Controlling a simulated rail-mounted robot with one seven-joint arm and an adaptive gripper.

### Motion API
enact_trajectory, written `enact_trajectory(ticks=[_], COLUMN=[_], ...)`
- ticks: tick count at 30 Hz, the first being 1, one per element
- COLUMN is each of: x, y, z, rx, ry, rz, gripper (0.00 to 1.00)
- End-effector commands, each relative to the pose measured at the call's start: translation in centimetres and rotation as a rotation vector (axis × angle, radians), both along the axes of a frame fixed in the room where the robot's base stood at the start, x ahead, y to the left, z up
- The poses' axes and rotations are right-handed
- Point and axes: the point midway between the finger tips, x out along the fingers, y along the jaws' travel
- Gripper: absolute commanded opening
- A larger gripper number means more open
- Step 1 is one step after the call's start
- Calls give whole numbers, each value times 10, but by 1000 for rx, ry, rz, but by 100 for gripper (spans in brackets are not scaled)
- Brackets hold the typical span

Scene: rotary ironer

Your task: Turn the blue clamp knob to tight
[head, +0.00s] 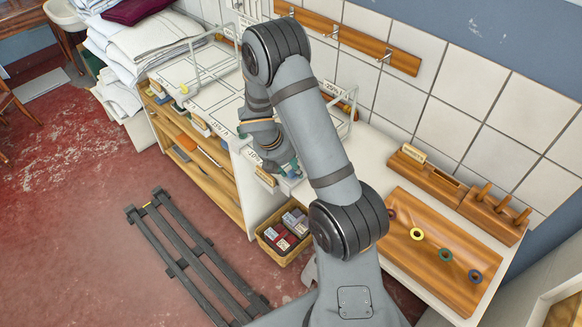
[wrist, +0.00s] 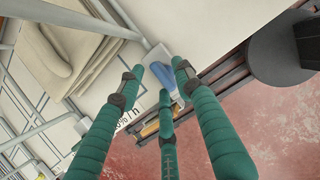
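The blue clamp knob (wrist: 166,76) shows between my gripper's fingertips in the wrist view. It sits on a small pale block at the edge of the white worktop. My gripper (wrist: 158,78) has three teal fingers, spread apart, one on each side of the knob in the picture and one below it. I see gaps between the fingers and the knob, and cannot tell how far the tips are above it. In the head view my gripper (head: 284,167) is at the worktop's front edge, and my wrist hides most of the knob. The knob's tight mark is not readable.
A wire rack (head: 205,70) and folded linen (head: 150,38) are at the back left. A wooden tray (head: 432,240) with coloured rings lies to the right. Below the edge stands a crate of small boxes (head: 268,232). A dark slatted rack (head: 190,255) lies on the red floor.

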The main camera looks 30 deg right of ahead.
Motion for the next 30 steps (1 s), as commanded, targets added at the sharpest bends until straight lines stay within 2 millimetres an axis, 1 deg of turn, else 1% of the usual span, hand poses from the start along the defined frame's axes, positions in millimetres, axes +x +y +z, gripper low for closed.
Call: enact_trajectory(ticks=[2,17,25,30], x=[0,0,0,0], y=[0,0,0,0], z=[0,0,0,1], rx=[0,0,0,0], ry=[0,0,1,0], rz=[0,0,-4,-36], gripper=[29,0,0,0])
